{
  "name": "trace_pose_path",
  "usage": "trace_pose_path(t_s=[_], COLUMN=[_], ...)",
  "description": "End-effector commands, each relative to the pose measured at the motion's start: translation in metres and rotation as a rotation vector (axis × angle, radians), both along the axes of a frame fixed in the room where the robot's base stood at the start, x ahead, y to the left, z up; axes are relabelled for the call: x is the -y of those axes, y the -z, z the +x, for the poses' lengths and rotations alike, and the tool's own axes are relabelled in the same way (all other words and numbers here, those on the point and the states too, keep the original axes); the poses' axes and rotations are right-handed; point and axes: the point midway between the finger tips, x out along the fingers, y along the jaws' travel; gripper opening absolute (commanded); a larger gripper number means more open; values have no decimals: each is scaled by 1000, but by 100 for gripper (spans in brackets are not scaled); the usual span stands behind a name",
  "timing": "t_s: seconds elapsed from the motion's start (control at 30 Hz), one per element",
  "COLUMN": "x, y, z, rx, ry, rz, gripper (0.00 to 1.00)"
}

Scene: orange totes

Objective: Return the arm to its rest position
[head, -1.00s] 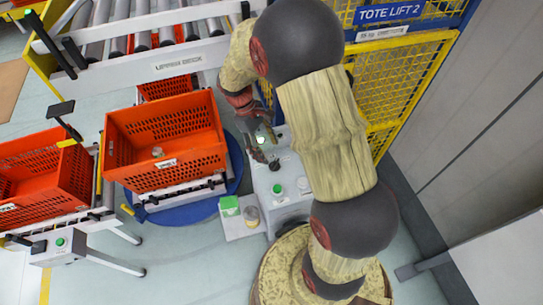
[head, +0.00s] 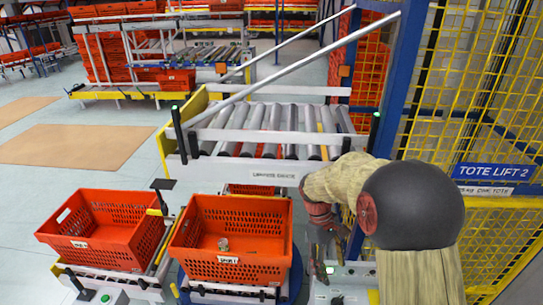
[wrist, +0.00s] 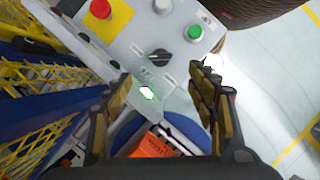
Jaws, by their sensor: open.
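My gripper (wrist: 165,115) is open and empty in the wrist view, its two fingers spread apart. Beyond it is a grey control box (wrist: 150,35) with a red button on yellow, a green button, a black knob and a lit white-green button. In the head view my gripper (head: 328,248) hangs at the end of my bent arm, above the control box (head: 345,275) and right of the nearer orange tote. Its fingertips are small and partly hidden there. I cannot tell from these views whether it touches the box.
An orange tote (head: 235,215) with a small item inside stands left of my gripper, and another orange tote (head: 85,225) is further left. A roller deck (head: 270,130) lies behind. The yellow mesh of Tote Lift 2 (head: 470,100) is close on the right.

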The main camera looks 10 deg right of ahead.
Motion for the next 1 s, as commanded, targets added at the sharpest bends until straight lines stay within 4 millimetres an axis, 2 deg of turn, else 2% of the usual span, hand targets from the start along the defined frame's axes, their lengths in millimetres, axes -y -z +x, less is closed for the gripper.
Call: trace_pose_path(t_s=[0.17,0.27,0.67,1.0], x=[-3,-11,-49,-80], y=[5,15,-23,-43], z=[3,-14,-69,-131], rx=[31,39,302,606], ry=[68,148,387,493], rz=[-14,-14,25,126], gripper=[58,58,58,58])
